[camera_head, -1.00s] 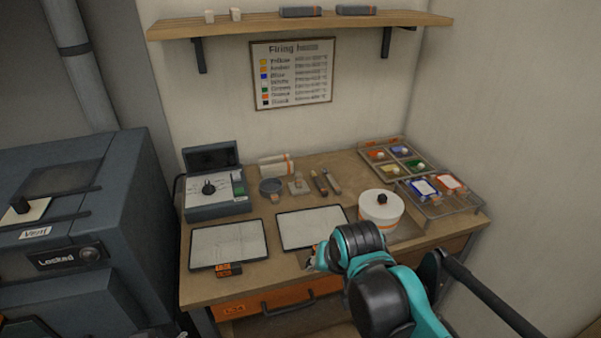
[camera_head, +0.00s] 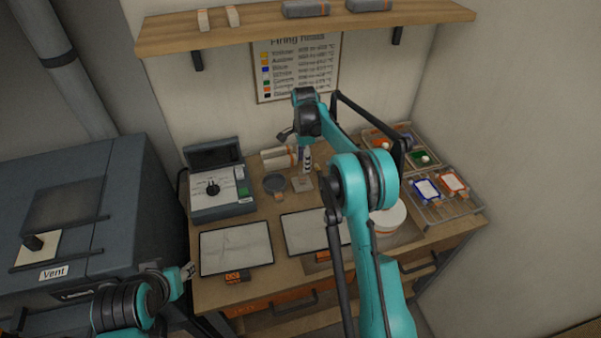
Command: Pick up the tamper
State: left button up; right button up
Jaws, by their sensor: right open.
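The tamper (camera_head: 301,184), a small pale piece with a flat squarish base, stands at the back of the wooden bench. It is beside a round dark dish; its upper part is hidden by my right gripper. My right gripper (camera_head: 306,168) points down right over the tamper, its jaws open. I cannot tell whether its fingers are around or touching it. My left arm shows at the lower left, with its end (camera_head: 187,271) near the bench's left front corner; its jaws are too unclear to read.
A control box (camera_head: 219,190) stands at the back left. Two white sheets (camera_head: 236,247) lie in front. A white round pot (camera_head: 388,219) is partly behind my right arm. A shelf (camera_head: 260,27) hangs above.

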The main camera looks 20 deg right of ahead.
aim_at(302, 175)
jog(key=f, duration=0.2)
jog(key=f+b, duration=0.1)
jog(key=f, duration=0.4)
jog(key=shift+w+a+f, duration=0.2)
jog(key=shift+a+f, duration=0.05)
jog(key=shift+f, duration=0.15)
grip_shut()
